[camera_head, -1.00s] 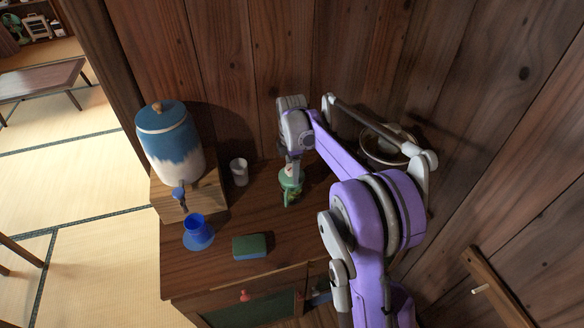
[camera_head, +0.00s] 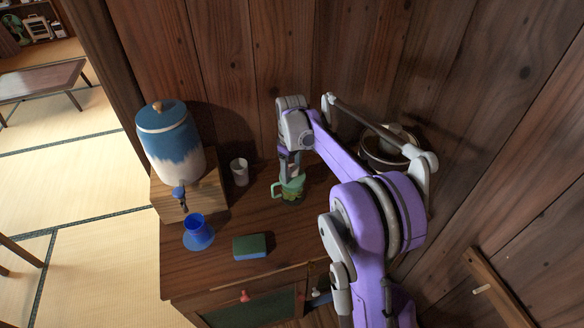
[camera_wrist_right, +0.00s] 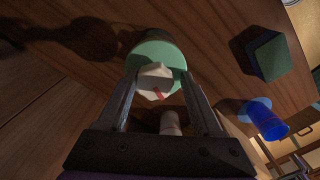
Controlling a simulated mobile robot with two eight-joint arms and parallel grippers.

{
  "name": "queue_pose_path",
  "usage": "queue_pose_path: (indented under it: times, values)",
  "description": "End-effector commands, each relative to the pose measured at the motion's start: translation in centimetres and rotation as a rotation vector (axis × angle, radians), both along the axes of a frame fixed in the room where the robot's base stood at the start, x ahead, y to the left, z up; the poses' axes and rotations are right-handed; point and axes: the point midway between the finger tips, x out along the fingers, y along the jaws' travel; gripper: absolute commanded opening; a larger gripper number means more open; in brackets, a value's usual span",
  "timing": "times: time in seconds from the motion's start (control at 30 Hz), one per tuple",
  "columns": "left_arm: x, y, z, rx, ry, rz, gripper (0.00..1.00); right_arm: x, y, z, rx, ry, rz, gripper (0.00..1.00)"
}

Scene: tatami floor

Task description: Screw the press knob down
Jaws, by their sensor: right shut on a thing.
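The press is a small green vessel (camera_head: 292,188) with a side handle, upright on the wooden cabinet top near the back wall. Its handle points left in the head view. My right gripper (camera_head: 291,171) comes down on it from above. In the right wrist view, its two fingers are shut on the pale faceted knob (camera_wrist_right: 155,79), which has a red mark. The green lid (camera_wrist_right: 158,52) lies just beyond the knob. The fingers hide much of the knob in the head view. My left gripper is not in view.
A white cup (camera_head: 239,172) stands left of the press. A blue-and-white dispenser (camera_head: 170,145) sits on a wooden box (camera_head: 208,192), with a blue cup (camera_head: 194,227) in front. A green sponge (camera_head: 250,246) lies near the front edge. A round pot (camera_head: 383,152) is behind my right arm.

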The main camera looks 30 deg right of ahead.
Motion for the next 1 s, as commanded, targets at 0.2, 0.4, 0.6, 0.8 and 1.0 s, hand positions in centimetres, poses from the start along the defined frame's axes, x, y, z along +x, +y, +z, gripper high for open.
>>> queue_pose_path:
  times: [0.2, 0.4, 0.6, 0.8, 1.0]
  values:
    - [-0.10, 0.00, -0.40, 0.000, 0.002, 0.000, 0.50, 0.11, -0.25, -0.95, -0.003, -0.006, -0.318, 0.36]
    - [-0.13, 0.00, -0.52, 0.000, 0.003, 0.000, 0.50, 0.10, -0.30, -0.95, -0.001, -0.007, -0.626, 0.36]
    - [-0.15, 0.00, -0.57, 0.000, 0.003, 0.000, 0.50, 0.07, -0.31, -0.94, 0.000, -0.006, -0.810, 0.36]
    - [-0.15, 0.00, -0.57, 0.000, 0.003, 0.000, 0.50, 0.04, -0.31, -0.93, 0.001, -0.005, -0.826, 0.35]
    - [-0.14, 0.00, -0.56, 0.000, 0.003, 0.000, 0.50, 0.02, -0.30, -0.93, 0.000, -0.004, -0.825, 0.80]
